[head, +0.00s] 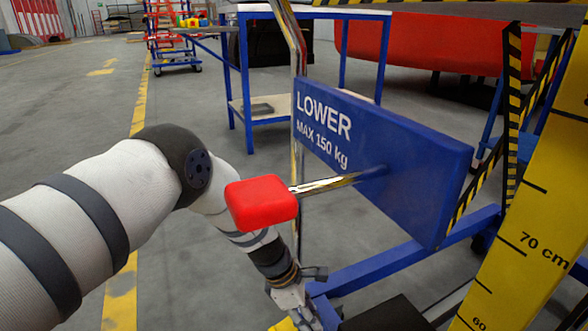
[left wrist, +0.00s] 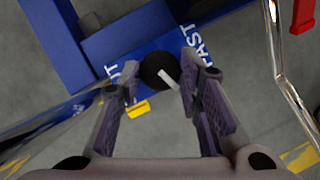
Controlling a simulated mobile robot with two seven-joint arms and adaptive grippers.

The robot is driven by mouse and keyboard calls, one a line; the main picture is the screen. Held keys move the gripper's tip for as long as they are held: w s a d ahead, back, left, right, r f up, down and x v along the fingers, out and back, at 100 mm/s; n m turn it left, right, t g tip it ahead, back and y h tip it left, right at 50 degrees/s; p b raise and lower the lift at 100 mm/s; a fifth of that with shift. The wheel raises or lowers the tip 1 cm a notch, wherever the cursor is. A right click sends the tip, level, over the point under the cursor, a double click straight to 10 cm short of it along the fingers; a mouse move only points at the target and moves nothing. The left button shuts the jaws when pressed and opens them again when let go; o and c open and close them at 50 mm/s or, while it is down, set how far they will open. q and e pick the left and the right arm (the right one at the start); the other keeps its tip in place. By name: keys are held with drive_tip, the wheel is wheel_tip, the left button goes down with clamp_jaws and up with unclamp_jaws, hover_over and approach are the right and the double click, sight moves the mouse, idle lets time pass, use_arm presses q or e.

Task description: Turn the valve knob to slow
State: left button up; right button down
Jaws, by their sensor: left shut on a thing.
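The valve knob (left wrist: 157,68) is round and black with a white pointer bar, on a blue panel (left wrist: 120,42) in the left wrist view. The pointer slants toward the lower right of that picture. "FAST" is printed to the right of the knob; lettering on the left is partly hidden by a finger and I cannot read it whole. My left gripper (left wrist: 158,100) has a finger on each side of the knob and is shut on it. In the head view my left gripper (head: 292,300) reaches down low; the knob cannot be made out there.
A red block handle (head: 262,202) on a metal rod sticks out from a blue "LOWER MAX 150 kg" panel (head: 410,170), close to my left arm. A bent metal pipe (left wrist: 280,60) runs beside the gripper. A yellow piece (left wrist: 138,108) lies below the knob.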

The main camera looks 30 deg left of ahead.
use_arm(q)
drive_tip(key=m, duration=0.1)
drive_tip(key=m+g+b, duration=0.1)
drive_tip(key=shift+f+m, duration=0.25)
drive_tip(key=shift+m, duration=0.35)
drive_tip(key=shift+g+b, duration=0.3)
drive_tip(key=o, duration=1.1)
drive_tip(key=shift+o, duration=0.2)
drive_tip(key=shift+r, duration=0.1)
